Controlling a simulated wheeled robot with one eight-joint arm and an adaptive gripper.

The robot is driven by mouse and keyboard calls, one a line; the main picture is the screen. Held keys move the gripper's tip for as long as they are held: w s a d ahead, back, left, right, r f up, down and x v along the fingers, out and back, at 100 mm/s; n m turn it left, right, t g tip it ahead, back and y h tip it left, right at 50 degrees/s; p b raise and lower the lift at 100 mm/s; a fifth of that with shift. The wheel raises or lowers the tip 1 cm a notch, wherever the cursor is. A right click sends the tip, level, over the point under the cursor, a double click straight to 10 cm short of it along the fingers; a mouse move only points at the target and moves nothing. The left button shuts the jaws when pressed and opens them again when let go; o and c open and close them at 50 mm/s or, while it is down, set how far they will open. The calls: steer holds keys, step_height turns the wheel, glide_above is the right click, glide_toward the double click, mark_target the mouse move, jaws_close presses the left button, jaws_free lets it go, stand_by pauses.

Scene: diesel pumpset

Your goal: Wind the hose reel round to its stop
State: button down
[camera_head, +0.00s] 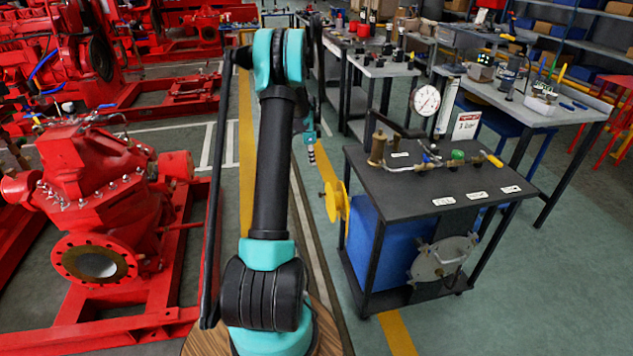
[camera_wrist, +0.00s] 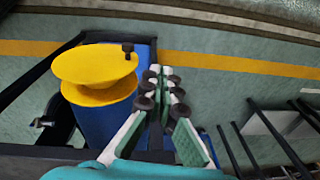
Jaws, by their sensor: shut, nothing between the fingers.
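The yellow hose reel (camera_head: 337,203) is on the left side of a dark-topped cart. In the wrist view the reel (camera_wrist: 90,66) shows two yellow discs, left of my gripper. A small dark crank knob (camera_wrist: 128,48) stands out near the right edge of its face. My gripper (camera_wrist: 161,72) is shut and empty, with its fingertips to the right of the knob and apart from it in the picture. In the head view my gripper (camera_head: 312,158) is above and to the left of the reel. No hose and no stop can be made out.
The cart's top (camera_head: 430,180) carries a pressure gauge (camera_head: 426,101), valves and labels. A blue tank (camera_head: 392,240) sits under it. A red pump (camera_head: 100,190) stands on the left. Benches with tools fill the back right. The floor with the yellow line beside the reel is clear.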

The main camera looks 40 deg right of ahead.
step_height(320, 180, up, 3)
steer(key=n, duration=0.1)
glide_above(320, 193)
steer(key=a, duration=0.3)
steer(key=f, duration=0.4)
steer(key=d+f, duration=0.1)
steer(key=f, duration=0.4)
steer(key=d+f, duration=0.1)
steer(key=f, duration=0.3)
steer(key=shift+d+f, duration=0.2)
steer(key=shift+f, duration=0.2)
steer(key=shift+w+d+f+g, duration=0.15)
steer(key=shift+w+f+g, duration=0.1)
steer(key=shift+f+g, duration=0.35)
